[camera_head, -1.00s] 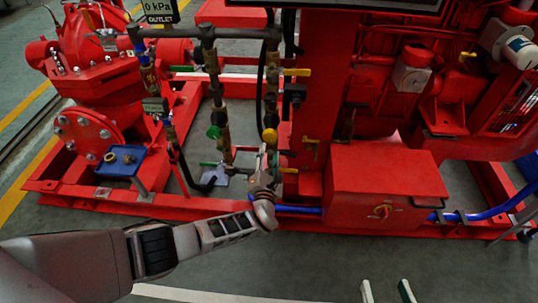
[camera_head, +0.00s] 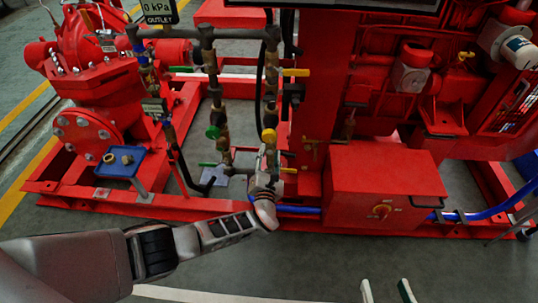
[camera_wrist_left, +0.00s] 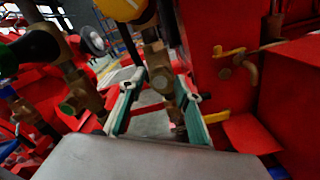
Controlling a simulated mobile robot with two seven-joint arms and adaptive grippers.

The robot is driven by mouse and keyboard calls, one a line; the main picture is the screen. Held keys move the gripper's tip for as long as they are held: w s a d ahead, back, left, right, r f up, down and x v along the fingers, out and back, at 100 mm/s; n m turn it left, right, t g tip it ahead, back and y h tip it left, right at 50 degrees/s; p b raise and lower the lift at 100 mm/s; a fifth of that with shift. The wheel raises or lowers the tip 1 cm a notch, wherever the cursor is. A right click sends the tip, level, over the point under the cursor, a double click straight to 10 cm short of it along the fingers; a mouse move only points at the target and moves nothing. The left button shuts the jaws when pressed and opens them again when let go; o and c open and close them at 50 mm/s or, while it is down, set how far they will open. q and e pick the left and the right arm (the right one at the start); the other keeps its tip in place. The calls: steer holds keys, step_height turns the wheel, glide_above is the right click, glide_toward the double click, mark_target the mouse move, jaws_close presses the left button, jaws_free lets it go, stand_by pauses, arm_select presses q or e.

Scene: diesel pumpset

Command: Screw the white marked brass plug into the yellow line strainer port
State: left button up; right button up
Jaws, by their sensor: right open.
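The yellow line is the right-hand brass pipe column with a yellow round knob (camera_head: 269,135). Its brass body (camera_wrist_left: 158,65) shows in the left wrist view, beyond and between my fingertips. My left gripper (camera_head: 266,163) is at the lower part of this line. In the left wrist view its two green-padded fingers (camera_wrist_left: 160,85) stand apart on either side of brass. I cannot tell whether they touch it or hold the plug. The strainer port and any white mark are not discernible. My right gripper (camera_head: 386,290) is open and empty at the bottom edge.
A blue tray (camera_head: 121,171) with small brass pieces (camera_head: 126,159) stands at the left. A parallel pipe line with a green knob (camera_head: 212,132) is left of the yellow one. A red box (camera_head: 383,180) stands close on the right. The floor in front is clear.

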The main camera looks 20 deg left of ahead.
arm_select(q)
jaws_close()
stand_by(0.4)
steer(key=shift+w, duration=0.1)
steer(key=m, duration=0.6)
steer(key=shift+a+r+m, duration=0.1)
steer(key=shift+m, duration=0.2)
steer(key=m, duration=0.5)
steer(key=shift+r, duration=0.1)
